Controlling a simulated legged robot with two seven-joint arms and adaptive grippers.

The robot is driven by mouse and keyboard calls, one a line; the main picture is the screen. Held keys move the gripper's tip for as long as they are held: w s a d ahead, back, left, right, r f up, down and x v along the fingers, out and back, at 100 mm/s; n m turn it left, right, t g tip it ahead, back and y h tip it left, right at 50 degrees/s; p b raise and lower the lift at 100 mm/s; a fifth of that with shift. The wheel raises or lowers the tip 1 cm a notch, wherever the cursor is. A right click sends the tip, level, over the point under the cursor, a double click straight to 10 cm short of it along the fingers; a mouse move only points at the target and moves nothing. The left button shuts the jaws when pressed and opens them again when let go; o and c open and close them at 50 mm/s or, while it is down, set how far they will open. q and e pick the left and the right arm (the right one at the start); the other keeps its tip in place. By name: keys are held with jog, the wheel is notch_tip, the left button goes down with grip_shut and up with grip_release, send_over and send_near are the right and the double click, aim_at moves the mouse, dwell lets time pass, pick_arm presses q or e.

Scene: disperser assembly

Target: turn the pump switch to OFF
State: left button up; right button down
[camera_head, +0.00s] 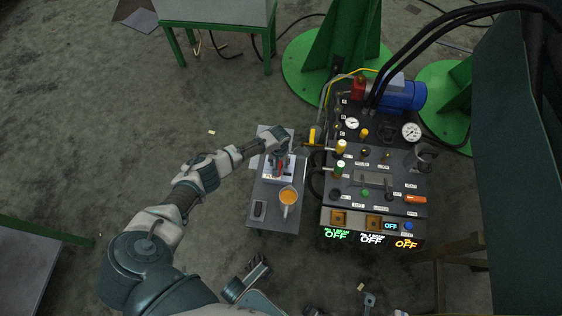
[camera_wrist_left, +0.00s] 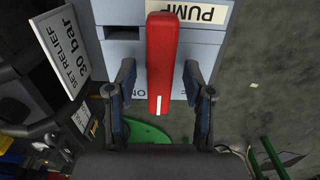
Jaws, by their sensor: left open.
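The pump switch has a long red handle (camera_wrist_left: 161,50) with a white line at one end, on a grey box labelled PUMP (camera_wrist_left: 203,12). The white-line end lies by a partly hidden label that seems to read ON. My left gripper (camera_wrist_left: 158,80) is open, with one finger on each side of the handle; gaps show on both sides. In the head view my left gripper (camera_head: 278,150) is over the box on the small grey table, and a bit of the red handle (camera_head: 279,168) shows below it.
The control panel (camera_head: 375,190) with gauges, knobs and lit OFF signs is close on the right. A SET RELIEF 30 bar sign (camera_wrist_left: 60,48) is beside the box.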

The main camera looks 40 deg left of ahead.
pick_arm(q)
jog(key=shift+r, duration=0.15)
grip_shut()
